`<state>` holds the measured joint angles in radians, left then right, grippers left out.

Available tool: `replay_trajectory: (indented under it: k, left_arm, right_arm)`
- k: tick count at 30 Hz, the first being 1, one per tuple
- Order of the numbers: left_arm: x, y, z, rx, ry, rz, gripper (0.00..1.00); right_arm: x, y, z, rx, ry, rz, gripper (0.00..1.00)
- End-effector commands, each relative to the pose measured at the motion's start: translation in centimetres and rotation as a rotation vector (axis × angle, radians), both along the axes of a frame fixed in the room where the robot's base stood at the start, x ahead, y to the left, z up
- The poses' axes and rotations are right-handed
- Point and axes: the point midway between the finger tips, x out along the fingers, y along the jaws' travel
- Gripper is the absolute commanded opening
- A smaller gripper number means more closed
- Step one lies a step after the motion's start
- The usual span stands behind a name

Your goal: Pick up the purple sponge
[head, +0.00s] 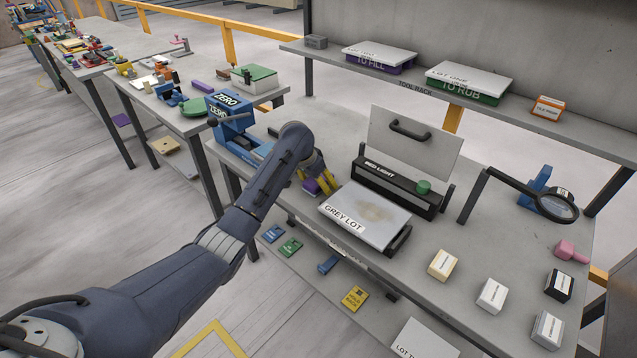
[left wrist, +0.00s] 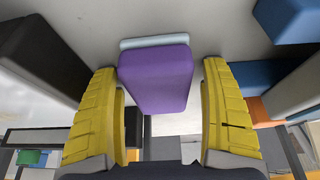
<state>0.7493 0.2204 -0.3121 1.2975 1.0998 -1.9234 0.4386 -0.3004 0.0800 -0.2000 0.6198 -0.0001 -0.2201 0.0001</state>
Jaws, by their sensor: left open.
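The purple sponge (left wrist: 156,78) sits between the two yellow fingers of my left gripper (left wrist: 163,115) in the left wrist view, with a pale strip along its far edge. The fingers stand open on either side of it, and a small gap shows on each side. In the head view the sponge (head: 311,186) is a small purple patch on the bench, left of the grey slab marked GREY LOT (head: 365,214). My left gripper (head: 318,184) is over it there and partly hides it. My right gripper is in neither view.
A blue vise marked ZERO (head: 229,112) stands left of my gripper. A black box with a raised lid (head: 398,184) stands behind the slab. Several small labelled blocks and a magnifier (head: 556,205) are on the right. A tool rack shelf (head: 430,88) runs above the back.

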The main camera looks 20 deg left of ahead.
Motion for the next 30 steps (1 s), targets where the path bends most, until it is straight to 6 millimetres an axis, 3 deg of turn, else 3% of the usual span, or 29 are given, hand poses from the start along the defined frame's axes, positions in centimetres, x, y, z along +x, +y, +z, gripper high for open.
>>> replay_trajectory:
  k: [3,15,30]
  left_arm:
    - [-0.01,0.02,-0.09,0.0,0.0,0.0,0.79]
    - [-0.04,0.05,-0.18,0.002,0.001,0.0,0.33]
    - [-0.06,0.1,0.37,0.002,0.002,0.001,0.28]
  right_arm:
    - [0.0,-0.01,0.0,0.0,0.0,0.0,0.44]
    - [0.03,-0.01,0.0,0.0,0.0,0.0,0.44]
    - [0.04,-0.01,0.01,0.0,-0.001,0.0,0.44]
